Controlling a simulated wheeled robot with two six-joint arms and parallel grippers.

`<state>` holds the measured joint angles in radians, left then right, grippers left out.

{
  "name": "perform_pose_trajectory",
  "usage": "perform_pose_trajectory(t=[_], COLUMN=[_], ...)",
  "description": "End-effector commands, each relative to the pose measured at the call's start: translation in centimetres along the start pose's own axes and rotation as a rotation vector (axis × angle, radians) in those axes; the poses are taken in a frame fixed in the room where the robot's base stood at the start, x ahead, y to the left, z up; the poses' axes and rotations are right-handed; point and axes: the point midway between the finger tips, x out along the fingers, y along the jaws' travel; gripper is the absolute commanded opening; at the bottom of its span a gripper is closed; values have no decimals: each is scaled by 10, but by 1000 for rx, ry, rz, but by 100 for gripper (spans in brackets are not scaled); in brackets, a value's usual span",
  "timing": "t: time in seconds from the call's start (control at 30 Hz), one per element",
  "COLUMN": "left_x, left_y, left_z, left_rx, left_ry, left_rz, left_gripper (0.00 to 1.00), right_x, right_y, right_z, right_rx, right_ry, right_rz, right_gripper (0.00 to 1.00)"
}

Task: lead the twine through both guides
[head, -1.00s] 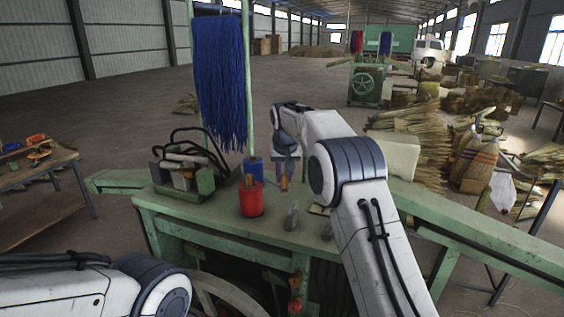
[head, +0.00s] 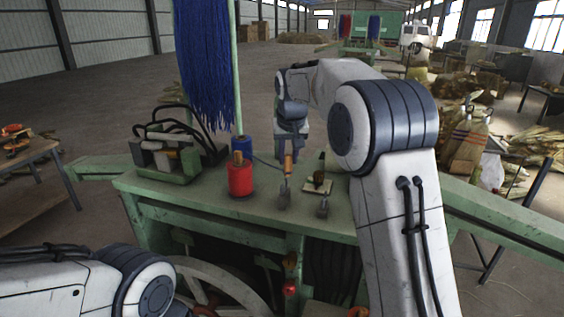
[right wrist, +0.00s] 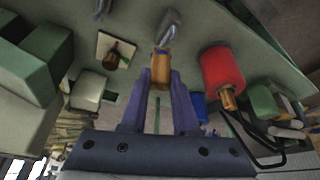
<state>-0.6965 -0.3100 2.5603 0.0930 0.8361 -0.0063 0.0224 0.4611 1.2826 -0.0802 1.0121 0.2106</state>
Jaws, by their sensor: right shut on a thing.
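Two small grey metal guides stand on the green bench, the left guide (head: 284,195) and the right guide (head: 323,207). My right gripper (head: 289,157) is just behind the left guide, shut on a small wooden handle (head: 288,164). In the right wrist view the handle (right wrist: 161,72) sits between the fingertips, close to the left guide (right wrist: 168,32). A thin line, seemingly twine, runs from near the blue spool (head: 242,147) toward the handle; its exact path is too fine to tell. A red spool (head: 240,180) stands left of the guides. My left gripper is out of view.
A small plate with a dark brown piece (head: 318,184) lies behind the right guide. A green machine with black hoses (head: 172,155) stands at the bench's left end. Blue bristles (head: 207,70) hang beside a green post (head: 238,70).

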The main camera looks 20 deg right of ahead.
Motion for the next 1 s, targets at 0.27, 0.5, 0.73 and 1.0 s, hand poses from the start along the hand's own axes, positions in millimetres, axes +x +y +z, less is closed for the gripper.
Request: perform_pose_trajectory(t=[0.27, 0.5, 0.73, 1.0], left_x=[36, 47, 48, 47], left_y=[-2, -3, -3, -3], left_z=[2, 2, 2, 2], left_rx=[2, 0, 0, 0], left_ry=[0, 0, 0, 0], left_rz=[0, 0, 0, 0], left_gripper=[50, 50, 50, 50], right_x=[-8, -15, -18, -19], right_y=[14, 21, 22, 22], right_z=[28, 40, 42, 42], right_rx=[0, -1, -1, -2], right_ry=[3, 0, 0, 0], right_rz=[0, 0, 0, 1], right_gripper=[0, 0, 0, 0])
